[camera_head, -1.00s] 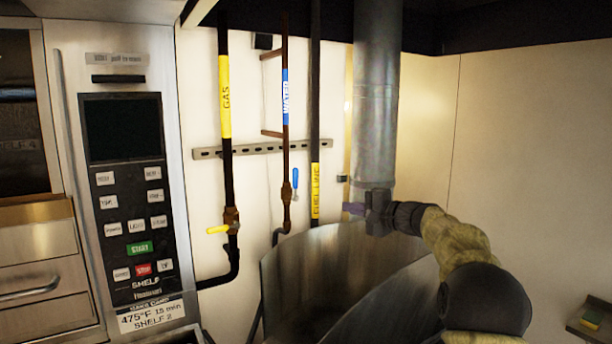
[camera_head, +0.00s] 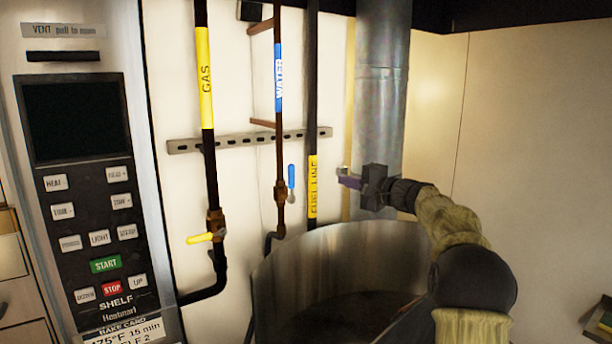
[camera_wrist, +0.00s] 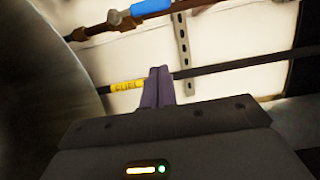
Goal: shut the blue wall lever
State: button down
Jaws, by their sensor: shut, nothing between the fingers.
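The blue wall lever (camera_head: 291,176) points up, in line with the brown water pipe (camera_head: 280,130), just above a brass valve body (camera_head: 280,195). In the wrist view the lever (camera_wrist: 152,8) is at the top edge, partly cut off, beside the brass fitting. My gripper (camera_head: 346,181) is to the right of the lever in the head view, pointing left, and apart from it. Its purple fingers (camera_wrist: 158,86) are together and empty in the wrist view, over the fuel pipe in the picture.
A large metal kettle (camera_head: 300,270) stands below the pipes and my gripper. The black fuel line (camera_head: 313,185) shows between lever and gripper. A gas pipe with a yellow lever (camera_head: 201,238) is at left, beside an oven panel (camera_head: 90,200). A thick grey duct (camera_head: 382,90) rises behind my gripper.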

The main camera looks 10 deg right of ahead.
aim_at(292, 184)
jog(key=w+a+p, duration=0.6)
jog(key=a+p, duration=0.2)
jog(key=a, duration=0.1)
jog(key=shift+a, duration=0.4)
dwell(0.5)
